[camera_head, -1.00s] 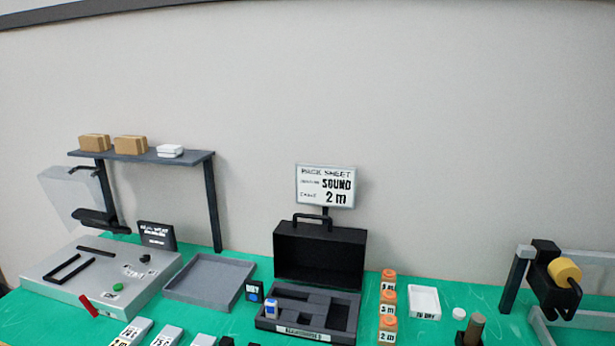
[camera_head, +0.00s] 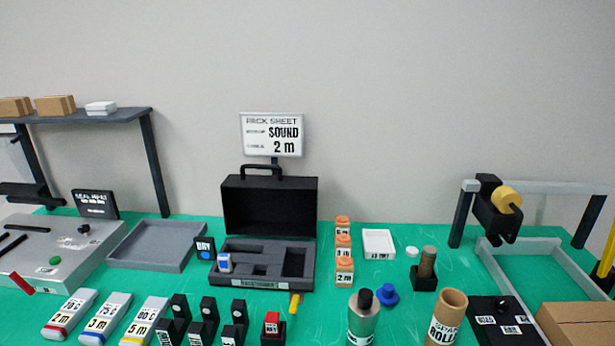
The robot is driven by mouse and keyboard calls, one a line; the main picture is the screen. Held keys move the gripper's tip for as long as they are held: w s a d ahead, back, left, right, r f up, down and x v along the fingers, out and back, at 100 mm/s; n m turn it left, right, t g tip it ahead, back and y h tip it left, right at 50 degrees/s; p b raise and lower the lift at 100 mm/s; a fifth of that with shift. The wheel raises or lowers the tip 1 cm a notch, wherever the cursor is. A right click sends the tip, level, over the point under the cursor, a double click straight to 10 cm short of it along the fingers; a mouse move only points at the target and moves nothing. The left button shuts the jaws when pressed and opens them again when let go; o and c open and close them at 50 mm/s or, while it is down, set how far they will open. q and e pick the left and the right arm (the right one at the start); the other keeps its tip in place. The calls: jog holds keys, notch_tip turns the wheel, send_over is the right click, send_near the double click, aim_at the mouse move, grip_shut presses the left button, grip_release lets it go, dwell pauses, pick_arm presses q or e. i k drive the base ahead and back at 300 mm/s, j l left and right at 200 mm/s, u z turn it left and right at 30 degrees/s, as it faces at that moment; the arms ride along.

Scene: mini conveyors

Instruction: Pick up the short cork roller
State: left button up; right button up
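A short brown cork-like cylinder (camera_head: 428,260) stands upright, slightly tilted, in a small black holder (camera_head: 424,279) on the right half of the green bench. In front of it, near the bottom edge, stands a wider tan tube (camera_head: 447,312) with a label that seems to read "SPARE ROLLER"; its top looks open and its lower end is cut off by the frame. I cannot tell from the label which of the two is the short cork roller. Neither of my grippers shows in the head view.
An open black case (camera_head: 266,208) is at the centre. A grey frame (camera_head: 540,188) with a yellow roller and a cardboard box (camera_head: 582,325) are right.

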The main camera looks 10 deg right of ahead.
aim_at(428, 258)
jog(key=z, duration=1.2)
